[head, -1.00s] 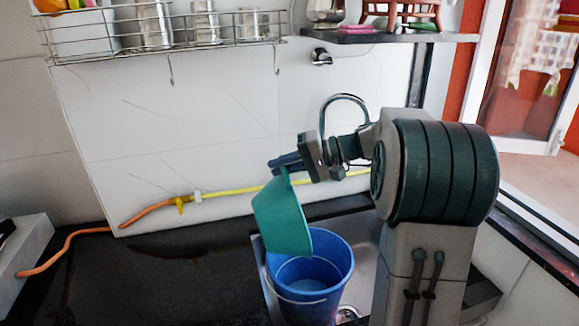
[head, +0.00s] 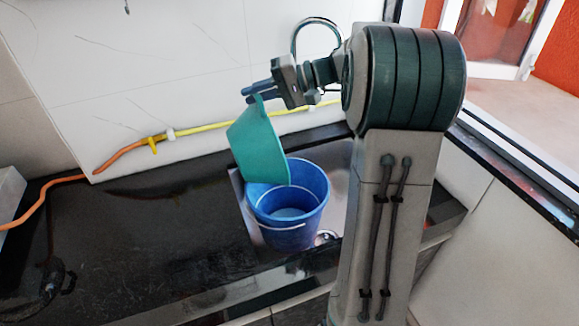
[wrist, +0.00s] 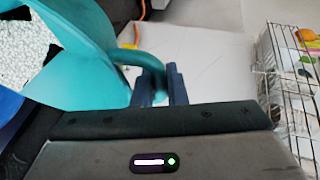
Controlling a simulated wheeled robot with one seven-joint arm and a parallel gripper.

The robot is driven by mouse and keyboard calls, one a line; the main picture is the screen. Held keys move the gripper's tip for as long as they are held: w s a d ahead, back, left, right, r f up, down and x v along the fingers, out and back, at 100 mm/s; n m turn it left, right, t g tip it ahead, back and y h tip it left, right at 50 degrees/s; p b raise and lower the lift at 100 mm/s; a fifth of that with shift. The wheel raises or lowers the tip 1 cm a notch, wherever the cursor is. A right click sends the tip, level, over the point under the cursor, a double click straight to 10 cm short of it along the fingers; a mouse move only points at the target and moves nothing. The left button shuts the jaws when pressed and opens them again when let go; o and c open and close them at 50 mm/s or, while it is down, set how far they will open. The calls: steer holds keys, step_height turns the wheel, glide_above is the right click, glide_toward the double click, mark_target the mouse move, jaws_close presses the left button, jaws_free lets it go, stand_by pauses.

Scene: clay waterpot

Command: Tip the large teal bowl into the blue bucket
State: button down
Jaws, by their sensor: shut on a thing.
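The large teal bowl (head: 258,142) hangs steeply tilted from my gripper (head: 256,93), its lower edge overlapping the left side of the blue bucket's opening. The blue bucket (head: 292,233) stands upright in the sink, with a paler patch visible inside it. In the wrist view my gripper (wrist: 160,88) is shut on the bowl's handle, and the teal bowl (wrist: 92,50) fills the upper left. White grainy material (wrist: 25,45) shows by the bowl there; I cannot tell how much lies inside it. A blue strip, likely the bucket, shows at the left edge.
The sink (head: 340,190) is set in a black counter (head: 140,240) with clear room to the left. A yellow and orange hose (head: 150,142) runs along the white wall panel behind. A curved tap (head: 318,22) stands behind my arm. A wire rack (wrist: 285,75) shows right in the wrist view.

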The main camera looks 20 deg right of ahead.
steer(key=shift+d, duration=0.1)
stand_by(0.3)
steer(key=shift+w+d+r+y, duration=0.15)
steer(key=shift+d+y, duration=0.55)
steer(key=shift+d, duration=0.75)
stand_by(1.1)
